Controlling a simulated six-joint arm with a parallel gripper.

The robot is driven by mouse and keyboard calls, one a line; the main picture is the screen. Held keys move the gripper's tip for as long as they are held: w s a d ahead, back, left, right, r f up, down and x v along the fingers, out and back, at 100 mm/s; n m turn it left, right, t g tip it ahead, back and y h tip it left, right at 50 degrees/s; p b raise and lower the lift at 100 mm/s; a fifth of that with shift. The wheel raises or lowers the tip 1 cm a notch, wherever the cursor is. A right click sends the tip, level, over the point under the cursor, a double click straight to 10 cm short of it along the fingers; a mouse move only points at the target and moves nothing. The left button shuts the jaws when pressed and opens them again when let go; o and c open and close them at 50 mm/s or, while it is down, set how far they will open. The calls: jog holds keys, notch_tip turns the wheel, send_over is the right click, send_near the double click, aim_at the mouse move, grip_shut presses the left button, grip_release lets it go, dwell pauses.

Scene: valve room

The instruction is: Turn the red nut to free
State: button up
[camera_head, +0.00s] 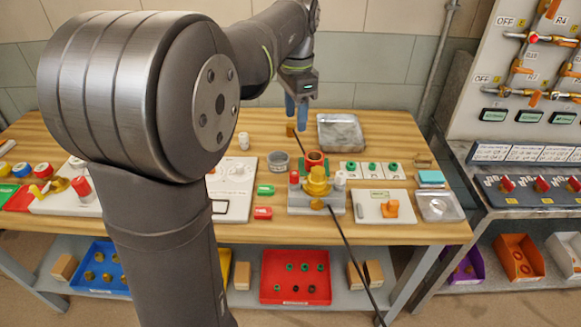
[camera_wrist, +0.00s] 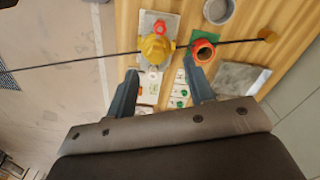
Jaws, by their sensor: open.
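A red ring-shaped part with a dark opening (camera_head: 315,158), which looks like the red nut, sits on a green pad just behind a yellow valve-like fitting (camera_head: 317,184) on a grey block. In the wrist view the red ring (camera_wrist: 204,51) is beside the tip of my right finger, and the yellow fitting (camera_wrist: 157,47) is ahead between the fingers. A smaller red piece shows on that fitting. My gripper (camera_head: 297,115) points down above the back of the table, with its blue-grey fingers (camera_wrist: 160,64) apart and nothing between them.
A long thin dark rod (camera_head: 352,247) slants across the fixture and past the table's front edge. A grey metal tray (camera_head: 341,132) lies at the back, and a grey round cup (camera_head: 279,158) stands left of the ring. A valve panel (camera_head: 520,70) stands at the right.

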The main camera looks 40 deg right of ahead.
aim_at(294, 173)
jog(key=shift+n, duration=0.3)
notch_tip(294, 173, down, 18)
jog(key=shift+w+r, duration=0.1)
jog(key=shift+r, duration=0.15)
jog(key=c, duration=1)
